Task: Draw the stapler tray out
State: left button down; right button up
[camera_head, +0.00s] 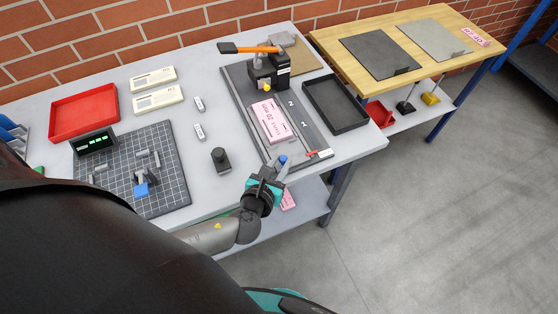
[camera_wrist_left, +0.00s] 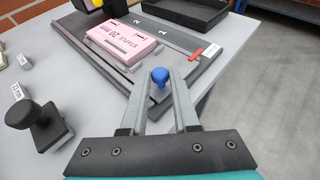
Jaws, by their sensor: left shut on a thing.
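The stapler tray (camera_head: 303,133) is a long dark grey tray on the grey table, with lanes marked by numbers and a small red mark near its front end. In the left wrist view the tray (camera_wrist_left: 185,63) runs away from me. A pink staple box (camera_head: 272,121) lies on it; it also shows in the left wrist view (camera_wrist_left: 124,44). A blue knob (camera_wrist_left: 160,75) stands at the tray's near end. My left gripper (camera_head: 279,166) is shut on this knob, its two fingers (camera_wrist_left: 160,84) on either side. My right gripper is not in view.
An empty black bin (camera_head: 336,103) is right of the tray. A dark stamp-like block (camera_head: 220,160) stands left. Open floor lies in front.

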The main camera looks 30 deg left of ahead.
pick_arm(q)
jog(key=c, duration=0.8)
grip_release()
jog(key=shift+s+d, duration=0.25)
jog(key=shift+o, duration=0.6)
jog(key=shift+w, duration=0.1)
jog(key=shift+a, duration=0.1)
jog(key=v, duration=1.5)
